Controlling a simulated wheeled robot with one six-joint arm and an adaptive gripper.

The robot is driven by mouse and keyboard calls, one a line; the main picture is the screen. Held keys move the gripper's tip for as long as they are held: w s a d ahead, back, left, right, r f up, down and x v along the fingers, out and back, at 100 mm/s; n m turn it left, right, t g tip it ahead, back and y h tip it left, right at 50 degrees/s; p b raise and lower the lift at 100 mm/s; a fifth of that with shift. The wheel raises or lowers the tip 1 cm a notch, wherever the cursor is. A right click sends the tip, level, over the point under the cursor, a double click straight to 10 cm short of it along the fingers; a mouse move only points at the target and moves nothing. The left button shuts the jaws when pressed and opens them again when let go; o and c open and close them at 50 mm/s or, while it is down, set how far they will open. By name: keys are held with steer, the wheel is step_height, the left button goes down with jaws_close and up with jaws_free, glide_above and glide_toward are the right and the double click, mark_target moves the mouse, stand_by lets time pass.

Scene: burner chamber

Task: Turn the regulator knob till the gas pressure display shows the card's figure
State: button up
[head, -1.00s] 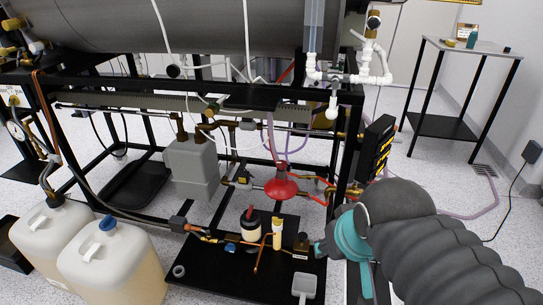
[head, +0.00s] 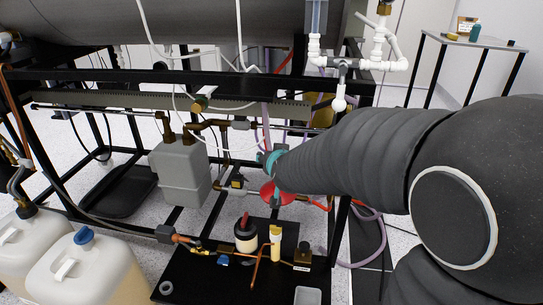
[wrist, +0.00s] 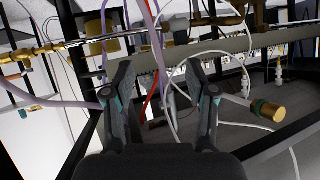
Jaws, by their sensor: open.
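My gripper (wrist: 158,80) is open in the wrist view, its two dark fingers apart. Tubes and wires cross the view behind and between the fingers, and nothing is clearly held. In the head view my arm reaches from the right to the frame, and the fingers are hard to make out. A brass knob with a green collar (wrist: 267,110) stands right of the fingers in the wrist view, apart from them. No pressure figure is readable.
A small card (head: 467,25) stands on the side table (head: 430,38), too small to read. A red dome (head: 268,192) lies just below my wrist. Black frame bars (head: 150,76), white tubes and a grey box (head: 180,172) crowd the area. Jerrycans (head: 95,272) stand left.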

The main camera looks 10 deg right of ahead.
steer(key=w+d+f+m+t+h+b, duration=0.1)
steer(key=w+f+t+h+b, duration=0.2)
steer(key=w+f, duration=0.5)
steer(key=w+f+m+t+h+b, duration=0.1)
steer(key=w+f+m+h+b, duration=0.2)
steer(key=f, duration=0.8)
steer(key=w+d+n+h, duration=0.1)
steer(key=w+d, duration=0.4)
steer(key=w, duration=0.8)
steer(key=shift+d, duration=0.2)
steer(key=shift+f, duration=0.1)
steer(key=c, duration=0.9)
